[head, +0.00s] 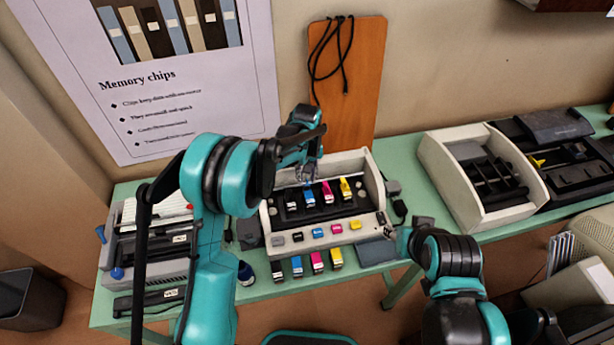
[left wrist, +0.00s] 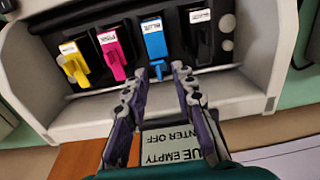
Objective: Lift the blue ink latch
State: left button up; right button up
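The blue ink latch (left wrist: 155,44) sits in the printer's cartridge row, between the magenta latch (left wrist: 114,52) and a black latch (left wrist: 201,35) in the left wrist view. In the head view the blue latch (head: 309,197) is partly behind my left gripper (head: 307,178). In the left wrist view my left gripper (left wrist: 161,74) is open, with its two fingertips apart and close to the blue latch's lower tab. Nothing shows between the fingers except that tab's end; contact cannot be told. My right gripper (head: 395,234) is near the printer's front right corner, its fingers unclear.
The white printer body (head: 271,240) stands on a green table (head: 254,292). The yellow latch (left wrist: 73,64) is at the row's other end. Loose cartridges (head: 317,262) lie in front. A brown board (head: 350,80) leans behind. Another open white printer (head: 452,180) stands right.

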pick_arm(q)
grip_shut()
jog(key=shift+w+a+f+g+h+b, duration=0.15)
jog(key=shift+w+g+h+b, duration=0.3)
jog(key=shift+g, duration=0.4)
jog(key=shift+w+a+r+g+h+b, duration=0.1)
jog(key=shift+w+a+g+h+b, duration=0.15)
jog(key=shift+w+g, duration=0.5)
jog(key=shift+w+a+f+g+h+b, duration=0.15)
jog(key=shift+w+g+b, duration=0.25)
jog(key=shift+g, duration=0.6)
jog(key=shift+s+r, duration=0.1)
grip_release()
jog(key=shift+d, duration=0.1)
